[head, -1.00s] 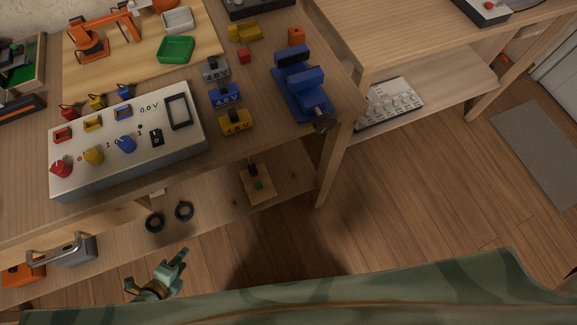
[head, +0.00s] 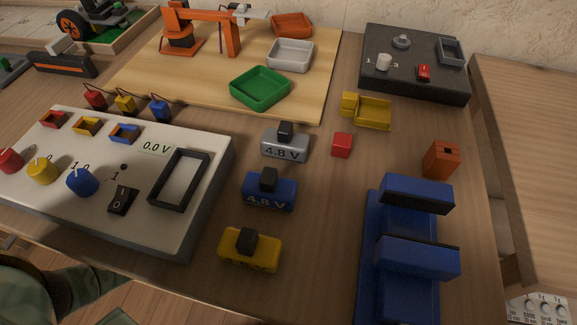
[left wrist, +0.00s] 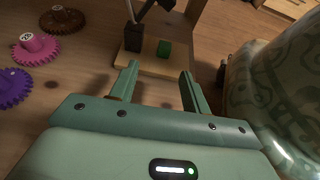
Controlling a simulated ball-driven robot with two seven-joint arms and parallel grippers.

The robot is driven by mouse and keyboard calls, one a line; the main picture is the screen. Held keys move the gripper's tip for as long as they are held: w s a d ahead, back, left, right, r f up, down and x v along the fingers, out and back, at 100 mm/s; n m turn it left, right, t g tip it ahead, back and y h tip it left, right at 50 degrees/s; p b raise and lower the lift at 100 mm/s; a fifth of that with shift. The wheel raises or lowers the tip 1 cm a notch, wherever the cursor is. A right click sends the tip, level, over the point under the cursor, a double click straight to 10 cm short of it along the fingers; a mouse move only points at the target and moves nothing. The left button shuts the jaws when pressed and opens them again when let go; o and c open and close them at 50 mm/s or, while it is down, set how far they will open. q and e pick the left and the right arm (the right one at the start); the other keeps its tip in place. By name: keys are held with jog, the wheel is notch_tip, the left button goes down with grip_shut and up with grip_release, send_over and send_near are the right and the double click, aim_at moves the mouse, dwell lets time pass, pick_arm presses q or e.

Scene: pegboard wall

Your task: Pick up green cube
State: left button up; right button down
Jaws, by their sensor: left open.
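The green cube (left wrist: 165,48) shows in the left wrist view, on a small light wooden board (left wrist: 150,66). A dark upright block (left wrist: 133,37) stands just left of it on the same board. My left gripper (left wrist: 160,70) is open and empty, its two fingers pointing toward the board. The cube lies beyond the fingertips, in line with the gap between them and apart from both. The cube is not visible in the head view now. My right gripper is in neither view.
Brown, pink and purple gears (left wrist: 37,46) lie left of the fingers. A dark thin part leans above the block. The head view shows the bench top with a white control panel (head: 60,187), battery blocks, a red cube (head: 342,145), a green tray (head: 260,88) and a blue vise (head: 405,250).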

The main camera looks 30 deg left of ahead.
pick_arm(q)
jog(key=b+x, duration=0.1)
jog(key=x, duration=0.5)
jog(key=shift+d+f, duration=0.15)
jog(key=shift+f, duration=0.05)
jog(key=x, duration=0.1)
jog(key=b+x, duration=0.1)
jog(key=x, duration=0.3)
jog(key=shift+s+d+r+b, duration=0.25)
jog(key=shift+s+d+b, duration=0.05)
jog(key=shift+d, duration=0.15)
grip_shut()
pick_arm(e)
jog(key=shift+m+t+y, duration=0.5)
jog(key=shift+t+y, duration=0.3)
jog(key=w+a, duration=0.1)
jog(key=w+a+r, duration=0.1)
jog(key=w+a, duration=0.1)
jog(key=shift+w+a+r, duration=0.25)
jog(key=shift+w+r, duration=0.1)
